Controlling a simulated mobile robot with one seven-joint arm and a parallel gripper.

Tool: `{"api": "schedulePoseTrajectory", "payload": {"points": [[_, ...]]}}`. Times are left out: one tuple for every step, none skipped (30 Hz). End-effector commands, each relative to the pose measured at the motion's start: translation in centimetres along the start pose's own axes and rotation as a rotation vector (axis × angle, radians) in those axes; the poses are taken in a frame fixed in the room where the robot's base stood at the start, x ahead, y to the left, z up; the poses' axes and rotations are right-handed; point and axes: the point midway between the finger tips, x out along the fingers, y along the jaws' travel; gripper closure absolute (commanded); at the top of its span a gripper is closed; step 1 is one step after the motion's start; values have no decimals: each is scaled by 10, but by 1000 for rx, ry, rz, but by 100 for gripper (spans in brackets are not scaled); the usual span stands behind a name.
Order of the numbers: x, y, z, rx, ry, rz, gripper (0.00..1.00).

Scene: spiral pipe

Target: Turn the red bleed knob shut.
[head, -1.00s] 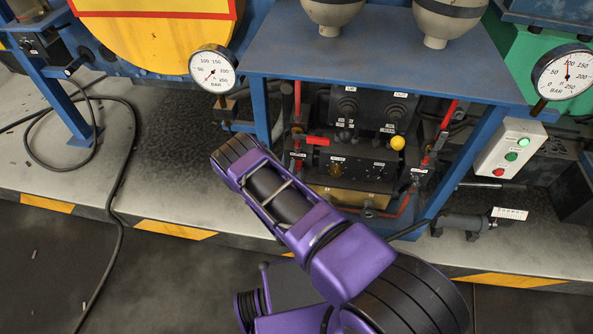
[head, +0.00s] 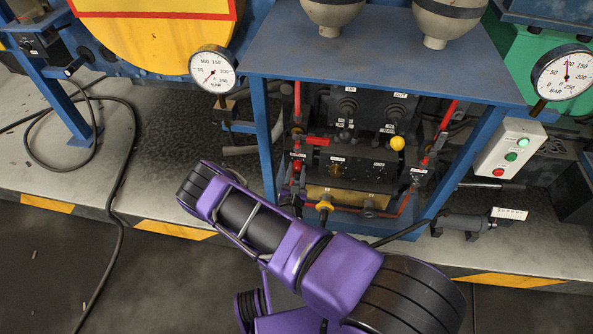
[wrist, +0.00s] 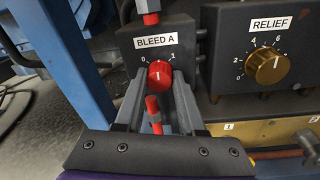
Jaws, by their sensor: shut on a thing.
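The red bleed knob (wrist: 160,74) is in the middle of the wrist view, on a dark block under a white label reading BLEED A (wrist: 156,41). Its scale has 0 at the left and 1 at the right. The knob's white mark stands nearly upright, between the two. My gripper (wrist: 160,82) is shut on the knob, one grey finger at each side. In the head view my purple arm stands in front of the panel's lower left, and the fingers cannot be made out there.
A brass RELIEF knob (wrist: 267,66) sits right of the bleed block. A blue frame post (wrist: 75,60) stands close on the left. Red pipe runs above and below the knob.

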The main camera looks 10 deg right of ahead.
Motion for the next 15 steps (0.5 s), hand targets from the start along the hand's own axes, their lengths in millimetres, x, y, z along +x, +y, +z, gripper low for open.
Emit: {"api": "schedulePoseTrajectory", "payload": {"points": [[0, 2, 0, -44, 2, 3, 100], [0, 2, 0, -72, 3, 0, 100], [0, 2, 0, -110, 5, -3, 100], [0, 2, 0, -138, 6, -5, 100], [0, 2, 0, -167, 7, -6, 100], [0, 2, 0, -205, 10, -9, 100], [0, 2, 0, -234, 10, -11, 100], [0, 2, 0, -262, 11, -13, 100], [0, 2, 0, -300, 13, -15, 100], [0, 2, 0, -328, 15, -17, 100], [0, 2, 0, -355, 16, -19, 100], [0, 2, 0, -393, 17, -21, 100], [0, 2, 0, -419, 18, -24, 100], [0, 2, 0, -446, 20, -26, 100], [0, 2, 0, -481, 21, -27, 100]]}}
